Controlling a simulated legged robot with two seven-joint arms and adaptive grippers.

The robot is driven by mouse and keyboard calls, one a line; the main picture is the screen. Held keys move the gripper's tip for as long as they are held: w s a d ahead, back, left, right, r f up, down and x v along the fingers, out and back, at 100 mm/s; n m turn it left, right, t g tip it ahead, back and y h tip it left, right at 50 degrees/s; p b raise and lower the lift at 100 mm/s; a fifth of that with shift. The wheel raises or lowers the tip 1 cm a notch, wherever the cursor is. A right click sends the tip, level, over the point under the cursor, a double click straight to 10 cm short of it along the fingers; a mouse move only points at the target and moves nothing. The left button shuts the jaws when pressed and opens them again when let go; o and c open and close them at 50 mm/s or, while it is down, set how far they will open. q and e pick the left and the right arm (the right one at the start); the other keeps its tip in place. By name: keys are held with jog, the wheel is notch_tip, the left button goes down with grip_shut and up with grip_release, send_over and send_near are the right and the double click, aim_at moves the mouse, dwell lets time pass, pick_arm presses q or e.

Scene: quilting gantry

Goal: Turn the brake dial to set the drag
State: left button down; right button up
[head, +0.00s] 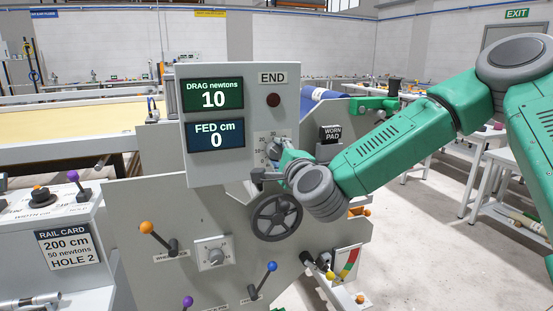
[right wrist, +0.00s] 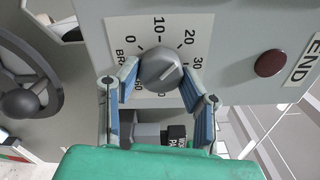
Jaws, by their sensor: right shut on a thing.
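The grey brake dial (right wrist: 160,65) sits on a white scale plate (right wrist: 120,28) whose visible marks include 0, 10, 20 and 30. My right gripper (right wrist: 161,82) is shut on the dial, with a blue-padded finger on each side. The fingers hide part of the scale, and I cannot tell exactly which mark the pointer faces. In the head view the right gripper (head: 272,164) reaches the panel from the right and covers most of the dial. The drag display (head: 213,95) reads 10 newtons. My left gripper is not in view.
The fed display (head: 216,136) reads 0 cm. A rail card (head: 65,247) reads 200 cm, 50 newtons, HOLE 2. A dark handwheel (head: 277,217) stands just below the gripper. A dark red END lamp (head: 273,100) is above. An orange-knobbed lever (head: 147,228) is lower left.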

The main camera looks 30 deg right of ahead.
jog(key=shift+s+f, duration=0.15)
jog(key=shift+f, duration=0.35)
jog(key=o, duration=1.2)
jog(key=shift+c, duration=0.2)
jog(key=shift+d+r, duration=0.15)
jog(key=shift+r, duration=0.05)
jog(key=v, duration=0.7)
jog(key=shift+s, duration=0.25)
jog(key=shift+f, duration=0.1)
